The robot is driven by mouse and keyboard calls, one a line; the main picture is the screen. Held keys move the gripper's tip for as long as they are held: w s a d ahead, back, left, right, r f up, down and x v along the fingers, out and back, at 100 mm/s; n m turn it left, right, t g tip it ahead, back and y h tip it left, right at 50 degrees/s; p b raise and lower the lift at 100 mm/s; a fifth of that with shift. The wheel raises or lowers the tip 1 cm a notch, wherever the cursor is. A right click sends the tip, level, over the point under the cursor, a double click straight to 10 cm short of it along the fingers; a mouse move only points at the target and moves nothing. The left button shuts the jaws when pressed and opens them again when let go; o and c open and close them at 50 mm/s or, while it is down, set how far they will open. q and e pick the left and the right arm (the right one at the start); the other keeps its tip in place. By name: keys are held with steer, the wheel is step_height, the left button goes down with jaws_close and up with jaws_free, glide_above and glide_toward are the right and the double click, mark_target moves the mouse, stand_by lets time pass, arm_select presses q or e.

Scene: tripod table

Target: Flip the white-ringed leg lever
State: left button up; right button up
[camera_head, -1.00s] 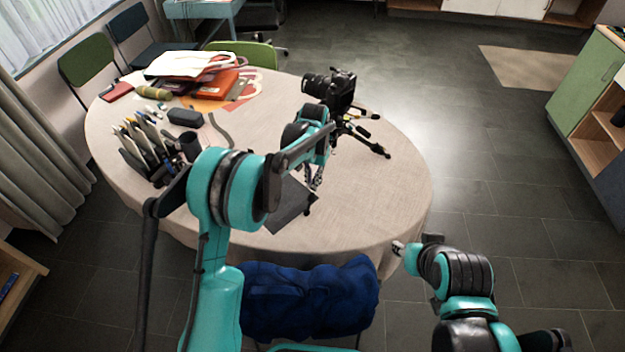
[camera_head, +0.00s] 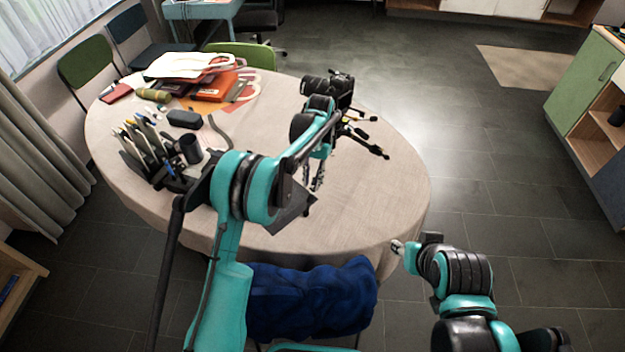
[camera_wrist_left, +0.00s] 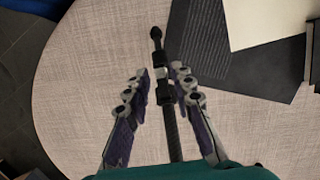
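A black camera (camera_head: 328,88) stands on a small black tripod (camera_head: 360,135) on the round table, with yellow marks on the legs to the right. In the left wrist view one dark tripod leg (camera_wrist_left: 173,135) runs up between my left gripper's fingers to its dark foot (camera_wrist_left: 157,34). A pale band (camera_wrist_left: 161,72) shows on that leg, with a black block (camera_wrist_left: 165,92) below it. My left gripper (camera_wrist_left: 160,75) is open around the leg, its right fingertip close beside it; contact is unclear. My left arm hides this leg's top in the head view. My right gripper (camera_head: 398,247) is beyond the table's front right edge, its fingers too small to read.
Dark sheets (camera_wrist_left: 215,50) and a pale sheet (camera_wrist_left: 265,20) lie beside the leg. A pen organiser (camera_head: 145,150), dark cup (camera_head: 190,148) and bags (camera_head: 205,75) occupy the table's left and back. The tabletop's right side (camera_head: 390,190) is clear.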

arm_select(q)
steer(key=shift+r, duration=0.1)
steer(key=v, duration=1.1)
steer(key=shift+w+r, duration=0.15)
steer(key=shift+r, duration=0.25)
